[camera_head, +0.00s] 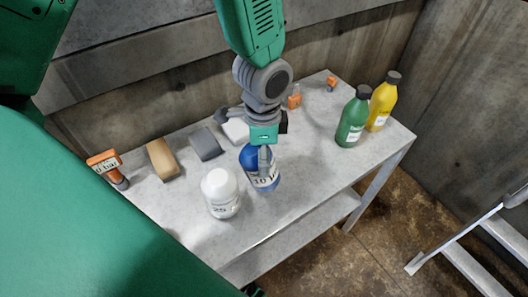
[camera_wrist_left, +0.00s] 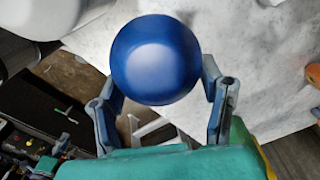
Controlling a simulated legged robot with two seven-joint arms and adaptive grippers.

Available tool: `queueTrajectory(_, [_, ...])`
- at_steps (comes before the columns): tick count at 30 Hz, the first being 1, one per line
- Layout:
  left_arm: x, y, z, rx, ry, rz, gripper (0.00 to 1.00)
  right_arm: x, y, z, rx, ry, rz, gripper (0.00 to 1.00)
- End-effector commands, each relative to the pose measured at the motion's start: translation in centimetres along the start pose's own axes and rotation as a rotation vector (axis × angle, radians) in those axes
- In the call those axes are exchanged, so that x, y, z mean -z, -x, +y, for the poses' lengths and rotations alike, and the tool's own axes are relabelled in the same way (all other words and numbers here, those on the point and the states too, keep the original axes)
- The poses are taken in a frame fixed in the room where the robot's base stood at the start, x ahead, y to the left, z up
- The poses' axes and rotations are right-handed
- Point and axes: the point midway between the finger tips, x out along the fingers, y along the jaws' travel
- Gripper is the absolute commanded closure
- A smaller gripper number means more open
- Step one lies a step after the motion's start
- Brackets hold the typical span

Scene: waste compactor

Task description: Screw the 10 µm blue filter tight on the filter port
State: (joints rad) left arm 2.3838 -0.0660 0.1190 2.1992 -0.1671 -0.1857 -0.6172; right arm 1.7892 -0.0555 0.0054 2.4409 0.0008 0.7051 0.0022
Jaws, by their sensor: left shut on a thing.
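The blue filter (camera_head: 249,158), with a white label that seems to read 10, is upright at the middle of the grey table (camera_head: 298,196). It appears to stand on the table, though I cannot tell if it is slightly raised. My left gripper (camera_head: 264,160) is shut on it from above. In the left wrist view the filter's round blue top (camera_wrist_left: 155,60) sits between the two fingers of the left gripper (camera_wrist_left: 163,95). My right gripper is not in view. I cannot make out the filter port.
A white filter (camera_head: 221,193) marked 25 stands close to the left of the blue one. Tan (camera_head: 162,159) and grey (camera_head: 205,144) blocks and an orange-handled tool (camera_head: 105,162) lie further left. Green (camera_head: 353,120) and yellow (camera_head: 381,103) bottles stand right. The table's front middle is clear.

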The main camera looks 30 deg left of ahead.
Motion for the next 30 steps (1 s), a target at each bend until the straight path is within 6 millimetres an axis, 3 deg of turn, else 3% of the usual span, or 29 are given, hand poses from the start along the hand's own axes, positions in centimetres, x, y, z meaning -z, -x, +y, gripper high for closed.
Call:
queueTrajectory(19, [0.1, 0.2, 0.0, 0.003, -0.003, 0.002, 0.67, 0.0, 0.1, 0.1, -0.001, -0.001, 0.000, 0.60])
queueTrajectory(30, [0.2, 2.3, 0.1, 0.006, -0.003, -0.001, 0.67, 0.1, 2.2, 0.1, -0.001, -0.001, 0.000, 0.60])
